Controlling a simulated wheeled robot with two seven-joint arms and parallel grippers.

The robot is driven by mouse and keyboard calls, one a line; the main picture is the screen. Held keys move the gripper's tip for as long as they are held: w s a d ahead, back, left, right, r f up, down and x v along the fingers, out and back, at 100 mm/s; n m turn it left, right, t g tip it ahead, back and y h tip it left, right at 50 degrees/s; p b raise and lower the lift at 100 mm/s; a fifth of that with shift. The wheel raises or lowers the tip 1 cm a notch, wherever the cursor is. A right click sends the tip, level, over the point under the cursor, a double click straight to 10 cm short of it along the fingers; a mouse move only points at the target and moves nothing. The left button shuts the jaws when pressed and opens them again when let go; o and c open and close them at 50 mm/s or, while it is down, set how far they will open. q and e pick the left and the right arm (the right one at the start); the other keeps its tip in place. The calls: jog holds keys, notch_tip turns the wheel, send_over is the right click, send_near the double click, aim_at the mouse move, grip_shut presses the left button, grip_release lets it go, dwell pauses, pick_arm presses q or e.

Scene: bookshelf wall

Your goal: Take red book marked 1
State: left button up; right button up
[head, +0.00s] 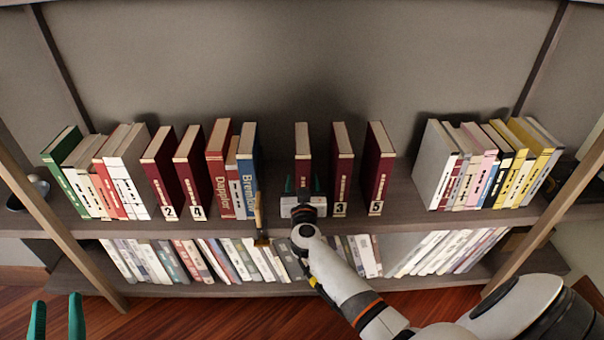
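A dark red book (302,142) stands upright on the upper shelf, with clear gaps on both sides. Its lower spine is hidden behind my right gripper, so I cannot read its number. My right gripper (303,184) is in front of this book, its teal fingers one on each side of the spine. The fingers look spread wider than the book. My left gripper (57,318) is open and empty at the bottom left, well away from the shelf. Similar red books show labels 2 (161,172), 4 (190,170), 3 (342,165) and 5 (377,165).
The upper shelf (400,205) has bare board around the single red books. A blue book (247,165) stands to the left, with a brush-like tool (259,220) hanging in front. Mixed books fill both ends. A lower shelf holds more books (190,262). Slanted wooden posts (60,235) flank the shelves.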

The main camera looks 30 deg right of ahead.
jog(key=shift+w+d, duration=0.1)
jog(key=shift+w, duration=0.05)
grip_shut()
jog(key=shift+r, duration=0.15)
dwell(0.4)
